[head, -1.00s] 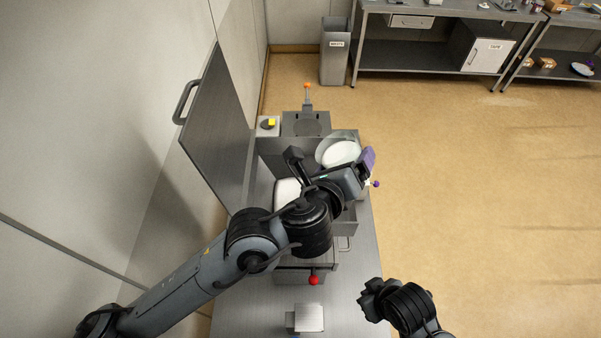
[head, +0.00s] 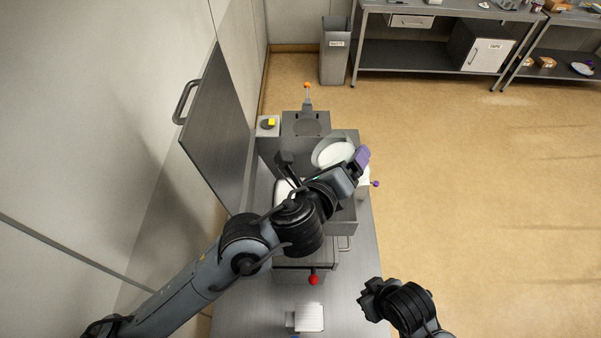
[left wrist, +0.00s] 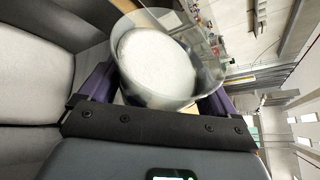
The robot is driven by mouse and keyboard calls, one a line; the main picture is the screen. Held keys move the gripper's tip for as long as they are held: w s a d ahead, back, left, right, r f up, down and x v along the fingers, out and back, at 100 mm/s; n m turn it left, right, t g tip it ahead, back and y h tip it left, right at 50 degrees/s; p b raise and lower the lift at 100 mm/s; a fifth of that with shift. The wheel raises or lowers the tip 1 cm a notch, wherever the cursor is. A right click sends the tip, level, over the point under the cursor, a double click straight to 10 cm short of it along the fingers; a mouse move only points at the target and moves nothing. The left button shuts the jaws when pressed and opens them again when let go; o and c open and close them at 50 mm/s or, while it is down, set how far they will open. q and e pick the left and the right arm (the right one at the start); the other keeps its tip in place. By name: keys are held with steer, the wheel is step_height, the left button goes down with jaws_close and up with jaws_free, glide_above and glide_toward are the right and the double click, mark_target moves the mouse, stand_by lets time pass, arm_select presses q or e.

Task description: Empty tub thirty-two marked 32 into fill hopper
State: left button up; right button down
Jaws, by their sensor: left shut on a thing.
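A clear round tub with white powder in it (head: 331,152) is held in the air over the steel equipment on the bench. My left gripper (head: 359,160) is shut on the tub's side, with one purple finger showing in the head view. In the left wrist view the tub (left wrist: 155,62) sits between both purple fingers, with the powder still inside. I cannot read a 32 on it, and its exact tilt is unclear. My right gripper (head: 373,299) hangs at the lower right, away from the tub; its jaws are unclear. I cannot identify the fill hopper for sure; my left arm hides part of the equipment.
An open steel door with a handle (head: 186,102) stands to the left. A yellow button box (head: 268,124), an orange-tipped lever (head: 307,88), a purple knob (head: 375,184) and a red knob (head: 313,280) are around the equipment. A grey bin (head: 335,52) stands behind. Floor to the right is clear.

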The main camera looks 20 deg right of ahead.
mark_target(324, 161)
stand_by(0.3)
arm_select(q)
steer(key=shift+a+r+n+h+p, duration=0.1)
steer(key=shift+r+n+h+p, duration=0.45)
steer(key=shift+n, duration=0.25)
stand_by(0.3)
steer(key=shift+w+a+f+n+h, duration=0.15)
steer(key=shift+f+n+h, duration=0.2)
steer(key=shift+n, duration=0.3)
steer(key=shift+w+a+f+n+h, duration=0.1)
steer(key=shift+f+n+h, duration=0.25)
steer(key=shift+n, duration=0.3)
stand_by(1.4)
steer(key=shift+w+a+r+n+h, duration=0.35)
steer(key=shift+w+a+n, duration=0.05)
steer(key=shift+a+n, duration=0.3)
stand_by(0.6)
steer(key=shift+w+a+f+n+b, duration=0.25)
steer(key=shift+f+n+b, duration=0.15)
steer(key=shift+n+b, duration=0.25)
stand_by(0.8)
steer(key=shift+w+a+r+n+h, duration=0.1)
steer(key=shift+a+r+n+h, duration=0.2)
steer(key=shift+n+h, duration=0.35)
stand_by(0.5)
